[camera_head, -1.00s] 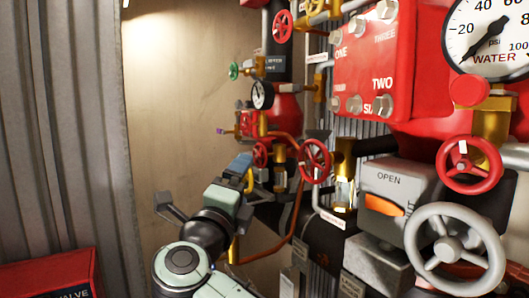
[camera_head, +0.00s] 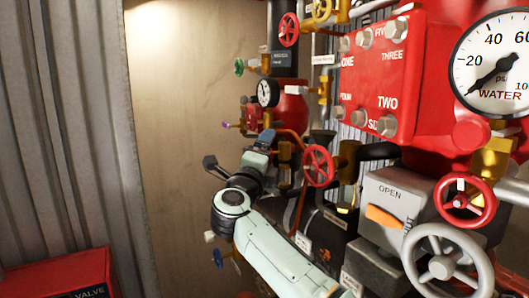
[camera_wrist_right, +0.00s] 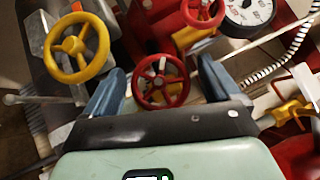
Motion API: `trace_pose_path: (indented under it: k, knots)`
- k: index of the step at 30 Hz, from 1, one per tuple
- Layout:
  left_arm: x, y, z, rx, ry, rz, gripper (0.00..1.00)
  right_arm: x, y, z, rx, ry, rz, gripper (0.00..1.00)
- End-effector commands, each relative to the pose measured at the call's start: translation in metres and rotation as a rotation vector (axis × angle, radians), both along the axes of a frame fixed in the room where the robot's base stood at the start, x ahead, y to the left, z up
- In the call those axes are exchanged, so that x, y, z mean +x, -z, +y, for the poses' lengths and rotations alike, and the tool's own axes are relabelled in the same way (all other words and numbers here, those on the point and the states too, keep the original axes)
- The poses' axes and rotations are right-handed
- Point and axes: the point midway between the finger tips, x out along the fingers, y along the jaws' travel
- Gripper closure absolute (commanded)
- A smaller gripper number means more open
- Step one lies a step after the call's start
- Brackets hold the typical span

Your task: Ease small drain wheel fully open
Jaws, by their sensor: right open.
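A small red wheel (camera_wrist_right: 160,82) with several spokes sits between the fingers of my right gripper (camera_wrist_right: 160,90) in the right wrist view. The blue fingers stand apart on either side of it and are not closed on it. In the head view my right gripper (camera_head: 262,140) is at the pipework in the middle, left of a red wheel (camera_head: 318,166). The arm hides what lies directly behind it, and I cannot tell for sure which head-view wheel is the one between the fingers. My left gripper is out of view.
A grey handwheel (camera_head: 442,262), a grey OPEN box (camera_head: 390,195) and the red WATER gauge housing (camera_head: 375,75) crowd the right. A yellow wheel (camera_wrist_right: 77,47) is near the left finger. A red box (camera_head: 55,275) stands lower left. The plain wall is clear.

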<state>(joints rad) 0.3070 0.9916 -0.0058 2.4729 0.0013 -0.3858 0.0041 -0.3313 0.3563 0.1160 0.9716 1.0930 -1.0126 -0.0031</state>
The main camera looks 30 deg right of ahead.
Motion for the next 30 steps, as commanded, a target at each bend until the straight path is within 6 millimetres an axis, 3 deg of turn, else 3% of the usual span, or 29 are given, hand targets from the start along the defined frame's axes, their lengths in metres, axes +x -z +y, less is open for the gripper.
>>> trace_pose_path:
  k: [6, 11, 12, 20, 30]
  knots:
    - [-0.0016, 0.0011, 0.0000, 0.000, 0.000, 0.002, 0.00, 0.0001, 0.0017, -0.0001, 0.000, 0.000, 0.001, 0.10]
    - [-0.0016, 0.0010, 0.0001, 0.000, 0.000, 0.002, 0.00, 0.0000, 0.0016, -0.0001, 0.000, 0.000, 0.001, 0.62]
    - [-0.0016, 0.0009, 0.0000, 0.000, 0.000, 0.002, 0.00, 0.0000, 0.0015, -0.0001, 0.000, 0.000, 0.001, 0.64]
    - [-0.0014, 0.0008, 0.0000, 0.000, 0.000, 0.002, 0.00, -0.0004, 0.0002, -0.0008, -0.001, 0.003, 0.050, 0.64]
    - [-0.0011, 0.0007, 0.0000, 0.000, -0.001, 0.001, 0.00, 0.0002, -0.0011, -0.0002, -0.018, 0.004, 0.287, 0.64]
